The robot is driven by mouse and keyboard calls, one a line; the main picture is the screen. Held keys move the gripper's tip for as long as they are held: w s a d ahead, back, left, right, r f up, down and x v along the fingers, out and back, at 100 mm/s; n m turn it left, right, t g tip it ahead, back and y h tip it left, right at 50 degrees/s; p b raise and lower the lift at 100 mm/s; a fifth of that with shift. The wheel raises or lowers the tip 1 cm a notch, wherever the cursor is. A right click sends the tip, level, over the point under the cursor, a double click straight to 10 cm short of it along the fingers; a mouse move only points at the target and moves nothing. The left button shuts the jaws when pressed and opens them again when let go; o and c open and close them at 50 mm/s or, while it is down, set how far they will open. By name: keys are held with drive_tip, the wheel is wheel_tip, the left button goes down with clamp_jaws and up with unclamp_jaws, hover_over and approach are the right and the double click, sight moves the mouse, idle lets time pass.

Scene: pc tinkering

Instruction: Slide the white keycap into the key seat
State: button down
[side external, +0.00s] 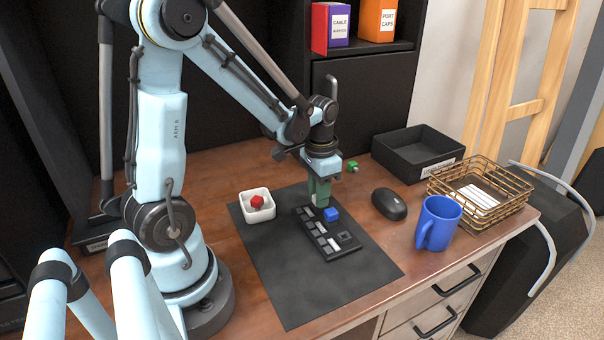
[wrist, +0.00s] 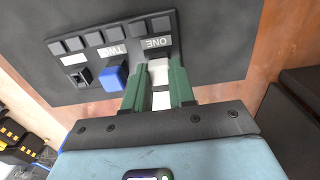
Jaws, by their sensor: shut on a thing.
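The white keycap (wrist: 160,72) is between the green fingers of my gripper (wrist: 160,80), which is shut on it. In the side view my gripper (side external: 318,197) points down at the far end of the black key board (side external: 343,250). In the wrist view the keycap is at the seat position by the ONE label (wrist: 156,43); that seat is largely hidden, and I cannot tell how deep the keycap sits. A blue keycap (wrist: 115,76) is beside it by the TWO label (wrist: 111,50). An open black seat (wrist: 79,76) is beyond the blue one.
A white dish (side external: 246,212) with a red piece (side external: 257,201) stands left of the board on the dark mat (side external: 290,290). A small green piece (side external: 352,165) lies behind. A mouse (side external: 389,204), blue mug (side external: 438,222), wire basket (side external: 480,190) and black tray (side external: 417,152) are at right.

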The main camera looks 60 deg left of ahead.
drive_tip(key=c, duration=0.9)
unclamp_jaws()
drive_tip(key=shift+o, duration=0.2)
drive_tip(key=shift+r, duration=0.1)
drive_tip(key=shift+r, duration=2.45)
wheel_tip(320, 180, up, 12)
drive_tip(key=s+d+f+t, duration=0.2)
drive_tip(key=d+f+t, duration=0.4)
drive_tip(key=d, duration=0.5)
drive_tip(key=shift+s+d+f+t, duration=0.15)
drive_tip(key=shift+s+f+t, duration=0.15)
drive_tip(key=shift+t, duration=0.2)
